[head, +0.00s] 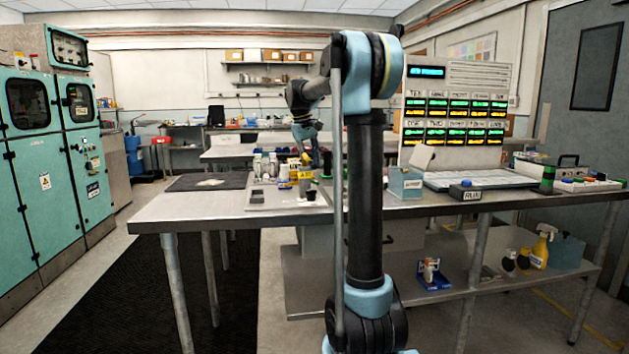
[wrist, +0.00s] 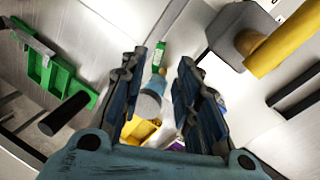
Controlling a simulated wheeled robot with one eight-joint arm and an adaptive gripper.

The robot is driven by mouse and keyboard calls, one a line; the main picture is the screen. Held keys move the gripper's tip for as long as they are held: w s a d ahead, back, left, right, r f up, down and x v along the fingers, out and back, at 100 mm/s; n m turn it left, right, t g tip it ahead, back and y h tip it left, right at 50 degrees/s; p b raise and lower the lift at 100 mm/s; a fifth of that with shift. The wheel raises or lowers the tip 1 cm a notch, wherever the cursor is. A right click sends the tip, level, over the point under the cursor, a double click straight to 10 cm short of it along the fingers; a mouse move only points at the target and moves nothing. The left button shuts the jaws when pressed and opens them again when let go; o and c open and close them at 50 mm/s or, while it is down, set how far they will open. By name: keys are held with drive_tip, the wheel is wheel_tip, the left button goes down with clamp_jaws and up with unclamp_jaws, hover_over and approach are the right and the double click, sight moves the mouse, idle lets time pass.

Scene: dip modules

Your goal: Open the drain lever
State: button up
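My gripper (wrist: 160,82) is open, its two dark blue fingers apart in the wrist view. A small grey round-ended piece with a green part behind it (wrist: 150,103) shows between the fingers; I cannot tell whether they touch it. A yellow bar (wrist: 283,40) sticks out from a grey block (wrist: 240,32) at the upper right, clear of the fingers. I cannot tell for certain which part is the drain lever. In the head view my gripper (head: 312,158) is small and partly hidden above a bench tray (head: 262,200) with bottles and a yellow label (head: 302,174).
In the wrist view a green bracket (wrist: 60,80) with a black rod (wrist: 68,113) lies left of the fingers. In the head view a display board (head: 455,105), a keyboard-like panel (head: 480,180) and a RUN box (head: 468,190) stand right of my arm.

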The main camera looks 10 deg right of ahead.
sight(313, 182)
drive_tip(key=x, duration=0.7)
clamp_jaws()
